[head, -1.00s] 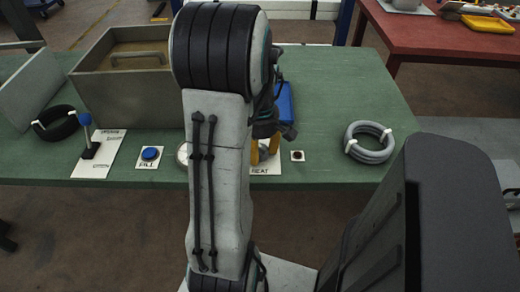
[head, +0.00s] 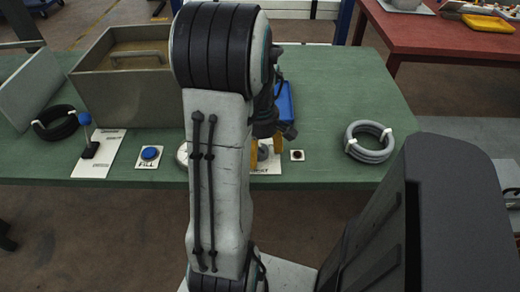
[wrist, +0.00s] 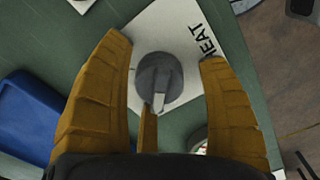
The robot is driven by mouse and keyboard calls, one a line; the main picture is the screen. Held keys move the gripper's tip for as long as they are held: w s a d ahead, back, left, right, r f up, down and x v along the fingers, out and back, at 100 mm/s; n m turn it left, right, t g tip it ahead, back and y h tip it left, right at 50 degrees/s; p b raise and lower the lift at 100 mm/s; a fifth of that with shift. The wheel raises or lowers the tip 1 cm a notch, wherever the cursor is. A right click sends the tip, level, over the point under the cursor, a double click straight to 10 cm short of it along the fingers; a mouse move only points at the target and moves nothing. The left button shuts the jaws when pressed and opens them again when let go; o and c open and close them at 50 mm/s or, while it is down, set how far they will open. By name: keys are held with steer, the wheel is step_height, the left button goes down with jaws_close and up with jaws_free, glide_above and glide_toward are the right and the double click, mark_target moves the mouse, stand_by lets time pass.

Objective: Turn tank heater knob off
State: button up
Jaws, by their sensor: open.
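The heater knob (wrist: 158,80) is a grey round dial with a raised light-coloured pointer. It sits on a white plate (wrist: 183,28) lettered HEAT. In the wrist view my gripper (wrist: 168,50) is open, with yellow fingers on either side of the knob and apart from it. The pointer is toward the bottom of the wrist view. In the head view my gripper (head: 264,155) is over the HEAT plate at the table's front edge, partly hidden by my arm. The knob shows only as a small grey patch between the fingers there.
A blue FILL button (head: 150,153) and a lever (head: 86,130) on a white plate are to the left. A metal tank (head: 125,85) stands behind. A small dark button (head: 297,155) is just right of the gripper, and a grey hose coil (head: 370,142) lies farther right on the green table.

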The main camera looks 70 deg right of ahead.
steer(key=shift+r, duration=0.1)
step_height(320, 180, up, 12)
stand_by(0.6)
stand_by(0.7)
